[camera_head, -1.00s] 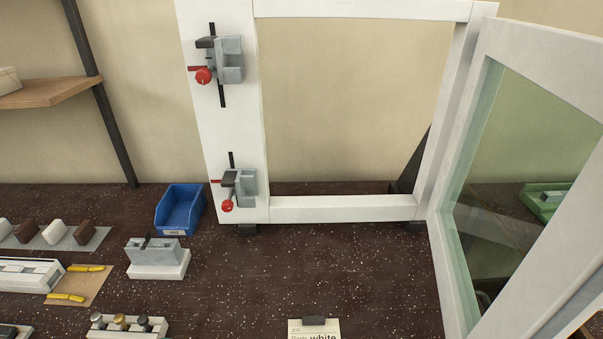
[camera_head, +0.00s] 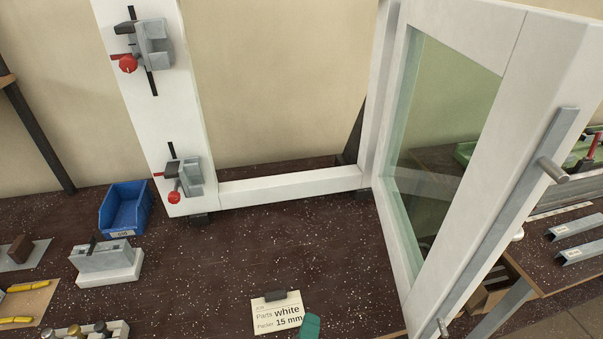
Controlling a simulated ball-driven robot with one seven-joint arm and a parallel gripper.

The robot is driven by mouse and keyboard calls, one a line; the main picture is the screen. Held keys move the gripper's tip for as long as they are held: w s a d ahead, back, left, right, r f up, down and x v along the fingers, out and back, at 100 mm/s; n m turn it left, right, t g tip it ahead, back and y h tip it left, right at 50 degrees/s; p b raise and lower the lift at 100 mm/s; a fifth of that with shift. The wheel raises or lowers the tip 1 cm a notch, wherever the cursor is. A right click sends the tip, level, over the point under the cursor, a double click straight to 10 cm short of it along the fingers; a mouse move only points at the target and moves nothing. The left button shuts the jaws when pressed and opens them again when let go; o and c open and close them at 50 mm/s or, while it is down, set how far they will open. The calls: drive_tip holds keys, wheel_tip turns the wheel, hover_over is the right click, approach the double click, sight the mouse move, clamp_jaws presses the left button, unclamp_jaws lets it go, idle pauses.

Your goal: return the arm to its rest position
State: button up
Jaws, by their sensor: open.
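My arm and my gripper are not in view in the head camera view. A white window frame (camera_head: 290,188) stands on the dark speckled bench (camera_head: 225,265). Its glazed sash (camera_head: 545,65) is swung open toward me on the right. Two grey clamps with red knobs are fixed to the frame's left post, an upper clamp (camera_head: 156,42) and a lower clamp (camera_head: 190,177).
A blue bin (camera_head: 125,208), a grey block on a white base (camera_head: 108,262) and a card reading "Parts white, Packer 15 mm" (camera_head: 277,314) are on the bench. A teal object (camera_head: 311,326) is cut off at the bottom edge. The bench middle is clear.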

drive_tip(key=s+d+f+m+g+h, duration=0.1)
drive_tip(key=d+f+m+g, duration=0.4)
drive_tip(key=d, duration=0.7)
drive_tip(key=s+d+f+m+g+y, duration=0.1)
drive_tip(key=s+d+f+m+g, duration=0.2)
drive_tip(key=s+d, duration=0.4)
drive_tip(key=s+d+f+m+g+y, duration=0.2)
drive_tip(key=s+d+f+m, duration=0.3)
drive_tip(key=s+d, duration=0.3)
drive_tip(key=shift+s+f+m+g, duration=0.3)
drive_tip(key=shift+s+f+g, duration=0.3)
drive_tip(key=shift+s, duration=0.65)
